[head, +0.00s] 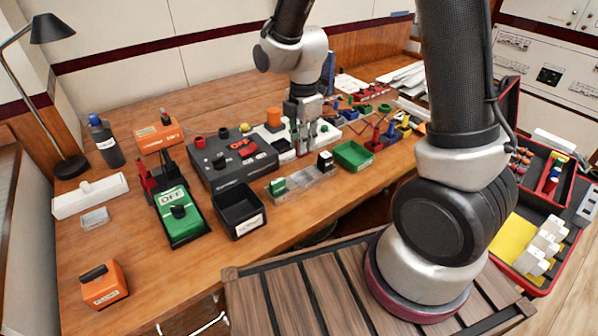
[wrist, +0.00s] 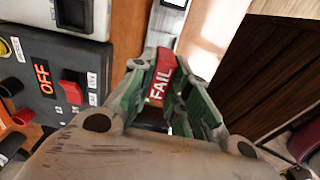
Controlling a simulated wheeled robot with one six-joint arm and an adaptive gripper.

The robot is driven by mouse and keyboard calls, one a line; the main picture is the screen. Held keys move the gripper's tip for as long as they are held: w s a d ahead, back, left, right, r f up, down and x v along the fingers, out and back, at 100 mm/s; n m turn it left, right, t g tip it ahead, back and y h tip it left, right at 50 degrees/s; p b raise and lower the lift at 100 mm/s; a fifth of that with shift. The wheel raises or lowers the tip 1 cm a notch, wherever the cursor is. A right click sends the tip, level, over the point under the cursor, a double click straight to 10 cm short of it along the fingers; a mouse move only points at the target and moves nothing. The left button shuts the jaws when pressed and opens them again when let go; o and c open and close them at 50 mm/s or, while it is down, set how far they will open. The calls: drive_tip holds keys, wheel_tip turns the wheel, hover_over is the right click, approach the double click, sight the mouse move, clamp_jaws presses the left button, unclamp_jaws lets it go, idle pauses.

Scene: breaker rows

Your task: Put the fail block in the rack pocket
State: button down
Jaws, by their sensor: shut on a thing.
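The fail block (wrist: 160,85) is red with white FAIL lettering. It sits between the green-padded fingers of my gripper (wrist: 165,72) in the wrist view. In the head view my gripper (head: 304,140) points down just right of the black test unit; the block is too small there to make out clearly. A pale grey rack (head: 306,184) lies on the bench in front of my gripper. A green block (head: 278,187) stands at its left end and a black-and-white block (head: 325,161) at its right end. I cannot make out its pockets clearly.
The black test unit (head: 228,160) with a red OFF display stands close on the left. A black bin (head: 240,212) and green tray (head: 353,157) flank the rack. Colored tools and small trays crowd the right.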

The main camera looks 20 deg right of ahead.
wheel_tip(320, 180, down, 10)
drive_tip(key=shift+a+r, duration=0.1)
drive_tip(key=shift+a, duration=0.05)
idle(0.4)
drive_tip(key=c, duration=1.4)
unclamp_jaws()
drive_tip(key=shift+o, duration=0.2)
